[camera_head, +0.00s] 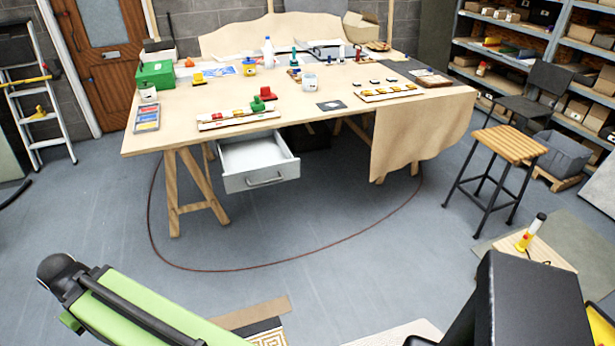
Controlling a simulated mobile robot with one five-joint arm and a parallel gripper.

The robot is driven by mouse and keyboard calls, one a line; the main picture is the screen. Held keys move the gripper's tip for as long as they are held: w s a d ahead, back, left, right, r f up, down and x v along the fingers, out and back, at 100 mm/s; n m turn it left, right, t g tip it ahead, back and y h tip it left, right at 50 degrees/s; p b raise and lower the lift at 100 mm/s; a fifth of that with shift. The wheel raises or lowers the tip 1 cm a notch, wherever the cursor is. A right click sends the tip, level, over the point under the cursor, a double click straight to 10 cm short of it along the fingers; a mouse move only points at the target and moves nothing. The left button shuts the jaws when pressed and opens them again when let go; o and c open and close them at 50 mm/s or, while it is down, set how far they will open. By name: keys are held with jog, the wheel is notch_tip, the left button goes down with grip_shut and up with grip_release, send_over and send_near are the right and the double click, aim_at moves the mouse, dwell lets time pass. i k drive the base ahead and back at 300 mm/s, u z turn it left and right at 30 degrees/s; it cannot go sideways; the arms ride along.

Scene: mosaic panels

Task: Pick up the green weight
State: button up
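A small green weight-like piece (258,104) sits on the wooden work table, near its front edge and right of centre-left. It stands close against a red piece (267,94) of similar shape; at this size I cannot tell whether they touch. The table (184,112) is a pale board on trestle legs, across the floor from me. I cannot make out my gripper's fingertips in the head view.
A mosaic strip (238,119) lies in front of the green piece. An open white drawer (262,180) juts out below the table front. A stool (508,146) stands right of the table. A cable (240,269) curves over the floor. Grey floor between is mostly clear.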

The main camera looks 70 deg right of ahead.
aim_at(258, 105)
jog(key=z, duration=1.5)
jog(key=k, duration=0.4)
jog(key=z, duration=0.05)
jog(key=i, duration=0.4)
jog(key=z, duration=0.2)
